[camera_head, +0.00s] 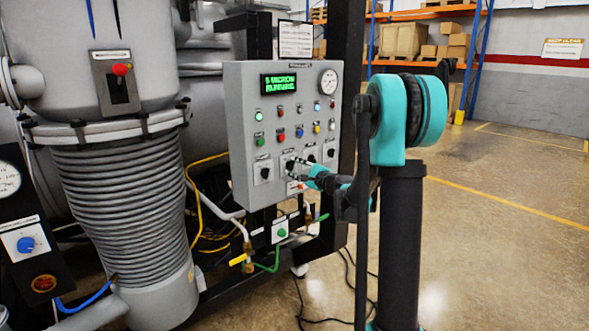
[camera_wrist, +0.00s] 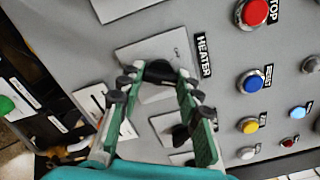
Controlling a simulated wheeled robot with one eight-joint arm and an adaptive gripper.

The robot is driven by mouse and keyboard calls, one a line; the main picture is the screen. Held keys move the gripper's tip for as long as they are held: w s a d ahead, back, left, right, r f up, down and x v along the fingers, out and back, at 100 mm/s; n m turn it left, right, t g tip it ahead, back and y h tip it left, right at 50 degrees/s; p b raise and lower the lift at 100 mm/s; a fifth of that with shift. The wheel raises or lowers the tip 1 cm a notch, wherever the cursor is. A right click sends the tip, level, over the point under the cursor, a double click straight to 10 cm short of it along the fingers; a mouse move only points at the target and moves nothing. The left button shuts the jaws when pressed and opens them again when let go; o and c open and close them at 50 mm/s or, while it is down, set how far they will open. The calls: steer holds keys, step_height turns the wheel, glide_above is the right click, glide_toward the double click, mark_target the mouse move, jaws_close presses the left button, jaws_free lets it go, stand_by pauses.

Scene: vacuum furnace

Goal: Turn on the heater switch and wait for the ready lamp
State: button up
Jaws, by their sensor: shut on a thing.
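The heater switch is a black rotary knob (camera_wrist: 158,72) on a light plate, with a HEATER label (camera_wrist: 204,55) beside it in the wrist view. My gripper (camera_wrist: 158,86) has its two green fingers on either side of this knob and is shut on it. In the head view my gripper (camera_head: 297,168) reaches the lower part of the grey control panel (camera_head: 240,140) and partly hides the knob there. Several small lamps sit on the panel, including a lit pale green one (camera_head: 259,116). Their labels are too small to read, so I cannot tell which is the ready lamp.
Another black knob (camera_wrist: 181,133) is close to my fingers. A red STOP button (camera_wrist: 255,12), a blue RESET button (camera_wrist: 249,81) and a yellow button (camera_wrist: 249,125) are nearby. The furnace vessel (camera_head: 120,200) stands left of the panel. Open floor (camera_head: 500,220) lies right.

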steer(key=o, duration=1.2)
steer(key=shift+c, duration=0.2)
steer(key=v, duration=1.2)
